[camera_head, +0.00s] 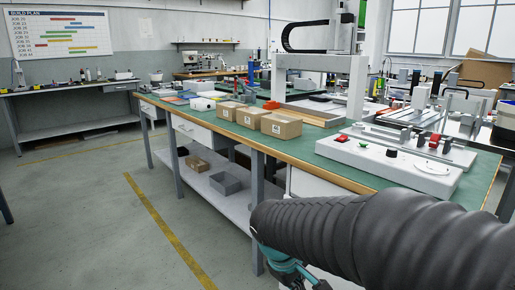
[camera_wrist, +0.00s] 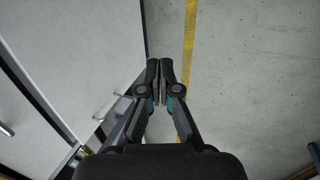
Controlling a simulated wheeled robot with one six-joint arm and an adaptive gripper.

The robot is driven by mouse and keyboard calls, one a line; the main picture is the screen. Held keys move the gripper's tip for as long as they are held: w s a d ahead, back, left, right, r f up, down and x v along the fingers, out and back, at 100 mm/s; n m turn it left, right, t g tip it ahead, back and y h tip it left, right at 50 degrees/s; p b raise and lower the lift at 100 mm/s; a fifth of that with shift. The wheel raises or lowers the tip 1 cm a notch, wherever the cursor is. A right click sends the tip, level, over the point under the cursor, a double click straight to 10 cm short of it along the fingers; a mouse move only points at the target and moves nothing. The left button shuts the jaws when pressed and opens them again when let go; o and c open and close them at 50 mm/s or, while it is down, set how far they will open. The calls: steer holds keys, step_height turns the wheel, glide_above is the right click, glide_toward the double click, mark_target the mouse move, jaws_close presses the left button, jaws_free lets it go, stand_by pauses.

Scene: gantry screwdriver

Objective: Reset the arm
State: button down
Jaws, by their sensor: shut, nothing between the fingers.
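My gripper (camera_wrist: 160,82) is shut and empty in the wrist view. Its two dark fingertips touch or nearly touch above the grey concrete floor. In the head view my black ribbed arm fills the lower right, in front of the workbench. The gripper's fingertips are not visible there; only a teal and dark part of my arm's end shows below the arm.
A green-topped workbench (camera_head: 370,178) carries a white control panel (camera_head: 390,171), small cardboard boxes (camera_head: 281,126) and a white gantry (camera_head: 357,88). Its lower shelf (camera_head: 235,200) holds a grey bin (camera_head: 226,183). Open floor with a yellow line (camera_head: 165,228) lies to the left.

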steer(key=s+d+r+m+t+y+p, duration=0.1)
steer(key=s+d+r+m+p, duration=0.1)
steer(key=s, duration=0.5)
steer(key=s+d+r+m+t+y+p, duration=0.1)
steer(key=s+d+r+m+t+y, duration=0.1)
steer(key=s+d+r+m, duration=0.3)
step_height(320, 180, up, 4)
steer(key=shift+s+f+m+t+p, duration=0.3)
steer(key=shift+s+m+p, duration=0.15)
steer(key=shift+s, duration=0.4)
